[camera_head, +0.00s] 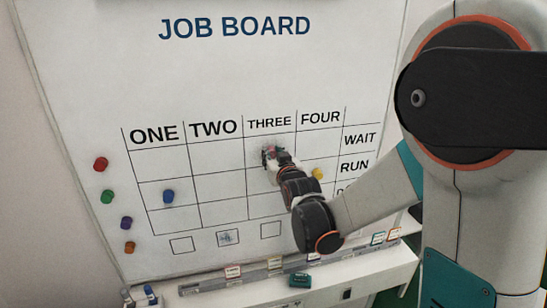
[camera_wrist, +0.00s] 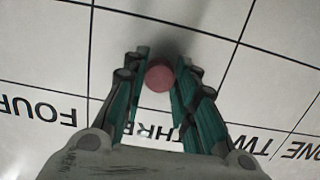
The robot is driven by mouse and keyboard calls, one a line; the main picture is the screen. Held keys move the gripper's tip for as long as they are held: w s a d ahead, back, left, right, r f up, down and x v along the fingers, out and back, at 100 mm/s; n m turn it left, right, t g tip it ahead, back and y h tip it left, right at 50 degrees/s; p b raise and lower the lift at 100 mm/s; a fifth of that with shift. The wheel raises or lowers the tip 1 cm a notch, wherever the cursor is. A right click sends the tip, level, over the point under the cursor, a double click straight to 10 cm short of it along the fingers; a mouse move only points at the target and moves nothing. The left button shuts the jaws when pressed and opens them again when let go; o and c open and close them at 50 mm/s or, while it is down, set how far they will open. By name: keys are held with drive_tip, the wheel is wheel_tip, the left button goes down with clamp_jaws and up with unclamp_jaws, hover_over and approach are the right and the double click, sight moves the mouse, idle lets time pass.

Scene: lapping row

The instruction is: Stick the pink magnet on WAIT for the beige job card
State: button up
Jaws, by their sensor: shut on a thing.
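The pink magnet (camera_wrist: 159,75) sits between the fingertips of my gripper (camera_wrist: 160,80), which is shut on it. In the head view my gripper (camera_head: 270,157) is at the job board (camera_head: 235,75), over the top row, WAIT, of column THREE. The wrist view shows the board upside down, with the magnet over the cell beside the THREE heading. I cannot tell whether the magnet touches the board. Several small job cards stand along the ledge, one of them here (camera_head: 232,271); their colours are too small to tell which is beige. My fingers partly hide the THREE heading in the wrist view.
A blue magnet (camera_head: 168,196) is in column ONE, RUN row. A yellow magnet (camera_head: 317,173) is in column FOUR, close to my wrist. Red (camera_head: 101,163), green (camera_head: 107,196), purple (camera_head: 126,223) and orange (camera_head: 130,247) magnets line the left side. A green block (camera_head: 299,280) lies on the ledge.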

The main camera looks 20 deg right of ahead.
drive_tip(key=o, duration=1.1)
drive_tip(key=shift+s, duration=0.1)
drive_tip(key=s+r, duration=0.2)
drive_tip(key=s, duration=0.9)
drive_tip(key=s+f+g+b, duration=0.4)
drive_tip(key=s+f+b, duration=0.4)
drive_tip(key=s+f, duration=0.2)
drive_tip(key=s+f+g+b, duration=0.5)
drive_tip(key=s+f+b, duration=0.3)
drive_tip(key=s+f, duration=0.3)
drive_tip(key=s, duration=0.4)
drive_tip(key=shift+s, duration=0.25)
